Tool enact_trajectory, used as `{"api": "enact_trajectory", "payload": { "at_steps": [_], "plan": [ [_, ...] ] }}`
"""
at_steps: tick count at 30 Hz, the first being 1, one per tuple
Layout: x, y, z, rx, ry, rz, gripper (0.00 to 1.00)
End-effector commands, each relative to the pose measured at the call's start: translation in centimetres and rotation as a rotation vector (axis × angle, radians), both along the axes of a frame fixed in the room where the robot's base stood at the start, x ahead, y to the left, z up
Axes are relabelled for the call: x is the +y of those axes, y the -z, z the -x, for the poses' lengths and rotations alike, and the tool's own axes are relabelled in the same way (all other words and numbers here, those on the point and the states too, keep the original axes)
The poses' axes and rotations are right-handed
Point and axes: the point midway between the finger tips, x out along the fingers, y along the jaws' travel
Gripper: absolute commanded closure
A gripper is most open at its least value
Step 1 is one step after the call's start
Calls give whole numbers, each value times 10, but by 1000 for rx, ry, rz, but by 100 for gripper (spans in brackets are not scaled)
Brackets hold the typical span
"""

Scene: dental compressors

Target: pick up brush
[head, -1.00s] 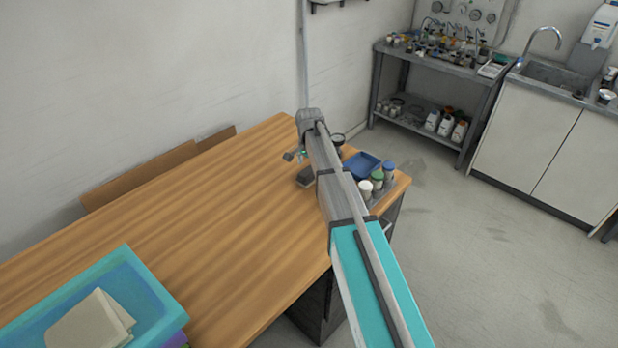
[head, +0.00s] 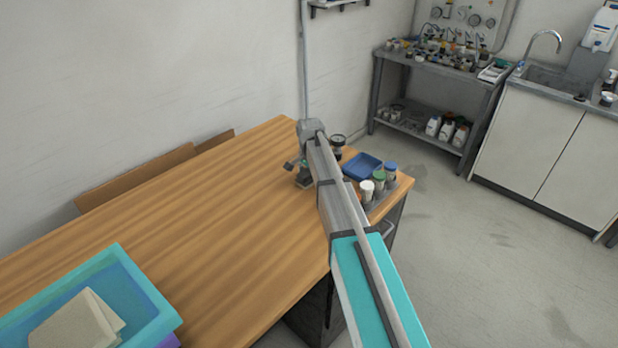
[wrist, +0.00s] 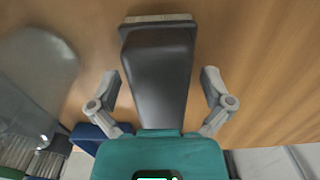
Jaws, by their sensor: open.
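A dark, tapered object that looks like the brush (wrist: 158,70) lies on the wooden table in the wrist view. It has a pale strip along its far end, and its near end is hidden by my gripper's teal body. My gripper (wrist: 160,88) is open, with one grey finger on each side of the dark object and visible gaps to both. In the head view my gripper (head: 296,166) is low over the far right part of the table, partly hidden by my arm. A small dark shape shows beneath it there.
A blue tray (head: 363,165), several capped bottles (head: 378,182) and a round gauge (head: 338,141) stand close to the right of my gripper. A teal bin (head: 140,285) with a pale item inside sits at the table's near left. The middle of the table is clear.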

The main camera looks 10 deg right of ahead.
Motion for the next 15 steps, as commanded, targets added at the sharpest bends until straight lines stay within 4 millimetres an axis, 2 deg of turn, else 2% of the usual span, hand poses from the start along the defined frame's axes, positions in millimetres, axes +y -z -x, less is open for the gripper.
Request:
{"api": "enact_trajectory", "payload": {
  "at_steps": [8,15],
  "plan": [
    [0,0,0,0,0,0,2],
    [0,0,0,0,0,0,46]
  ]
}}
